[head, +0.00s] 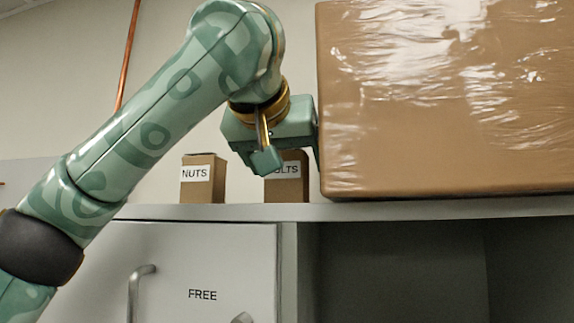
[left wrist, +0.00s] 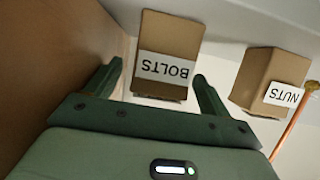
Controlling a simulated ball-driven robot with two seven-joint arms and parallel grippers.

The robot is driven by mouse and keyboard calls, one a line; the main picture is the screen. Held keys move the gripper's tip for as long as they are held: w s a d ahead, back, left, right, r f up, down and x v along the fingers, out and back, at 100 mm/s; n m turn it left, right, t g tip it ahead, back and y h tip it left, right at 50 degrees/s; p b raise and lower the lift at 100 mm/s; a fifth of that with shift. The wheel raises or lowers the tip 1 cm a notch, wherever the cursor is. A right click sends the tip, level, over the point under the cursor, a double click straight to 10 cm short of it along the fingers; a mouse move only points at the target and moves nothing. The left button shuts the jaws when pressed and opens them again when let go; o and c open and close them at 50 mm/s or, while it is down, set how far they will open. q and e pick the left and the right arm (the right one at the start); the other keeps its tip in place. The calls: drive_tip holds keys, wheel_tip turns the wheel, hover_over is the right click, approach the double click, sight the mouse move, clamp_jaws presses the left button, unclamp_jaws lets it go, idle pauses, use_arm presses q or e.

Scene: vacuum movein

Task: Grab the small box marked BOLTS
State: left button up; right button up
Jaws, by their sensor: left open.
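The small brown box marked BOLTS (head: 287,189) stands on top of the cabinet in the head view, its upper part and label partly hidden by my left gripper. My left gripper (head: 290,165) is open and empty in front of it. In the left wrist view the BOLTS box (left wrist: 168,48) appears upside down, just beyond and between the two open fingers (left wrist: 155,85). I cannot tell whether a finger touches it. My right gripper is not in view.
A small box marked NUTS (head: 203,183) stands to the left of BOLTS. A large wrapped carton (head: 450,110) stands close on the right, right beside my gripper. Below are the cabinet top's edge (head: 400,211), a door marked FREE (head: 205,265) and an open dark compartment (head: 400,270). A copper pipe (head: 128,55) runs up the wall.

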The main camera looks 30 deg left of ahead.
sight(290, 170)
use_arm(q)
drive_tip(key=x, duration=0.3)
drive_tip(key=shift+w+a+p, duration=0.1)
drive_tip(key=shift+w+p, duration=0.2)
drive_tip(key=shift+p, duration=0.05)
drive_tip(key=shift+s, duration=0.35)
drive_tip(key=c, duration=1)
drive_tip(key=shift+c, duration=1)
drive_tip(key=shift+w, duration=0.15)
